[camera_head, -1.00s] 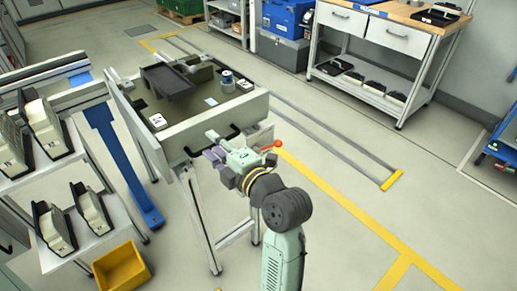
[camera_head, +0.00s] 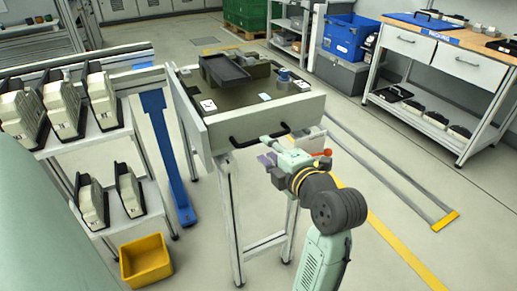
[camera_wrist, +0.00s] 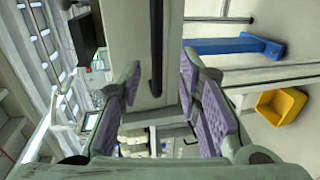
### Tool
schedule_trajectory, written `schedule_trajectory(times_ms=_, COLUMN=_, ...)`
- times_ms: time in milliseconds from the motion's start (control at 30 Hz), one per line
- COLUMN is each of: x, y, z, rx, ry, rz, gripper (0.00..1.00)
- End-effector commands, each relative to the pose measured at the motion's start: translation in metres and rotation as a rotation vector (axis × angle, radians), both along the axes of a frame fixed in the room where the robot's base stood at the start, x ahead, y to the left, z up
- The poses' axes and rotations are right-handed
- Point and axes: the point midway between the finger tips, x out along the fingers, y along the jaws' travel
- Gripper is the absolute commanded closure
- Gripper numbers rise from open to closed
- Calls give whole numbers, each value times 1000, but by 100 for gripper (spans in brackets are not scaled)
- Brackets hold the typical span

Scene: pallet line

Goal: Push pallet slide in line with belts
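The pallet slide (camera_head: 270,122) is a pale-framed stand on legs, carrying a dark pallet with parts on it. Black bar handles (camera_head: 258,140) run along its near side. My gripper (camera_head: 268,159) is at this near side, close to the handle. In the wrist view my gripper (camera_wrist: 158,98) has its purple-padded fingers apart, with the slide's pale panel (camera_wrist: 128,35) and a black handle (camera_wrist: 156,45) beyond and between them. I cannot tell whether a finger touches the slide. A belt section (camera_head: 137,80) with a blue leg stands left of the slide.
Floor rails (camera_head: 385,170) with a yellow end stop (camera_head: 446,221) run from the slide to the right. A rack of grey units (camera_head: 50,150) stands left, with a yellow bin (camera_head: 146,262) on the floor. A workbench (camera_head: 430,60) stands at the back right. The floor at right is open.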

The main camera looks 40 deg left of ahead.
Motion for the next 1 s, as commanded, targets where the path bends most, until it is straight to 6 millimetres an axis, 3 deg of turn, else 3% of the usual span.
schedule_trajectory(times_ms=100, x=8, y=23, z=0, rx=1, ry=2, rz=4, gripper=69)
schedule_trajectory(times_ms=333, x=19, y=48, z=-6, rx=2, ry=-1, rz=1, gripper=69)
schedule_trajectory(times_ms=733, x=22, y=54, z=-9, rx=2, ry=-3, rz=-1, gripper=69)
schedule_trajectory(times_ms=1000, x=22, y=53, z=-9, rx=2, ry=-3, rz=-1, gripper=87)
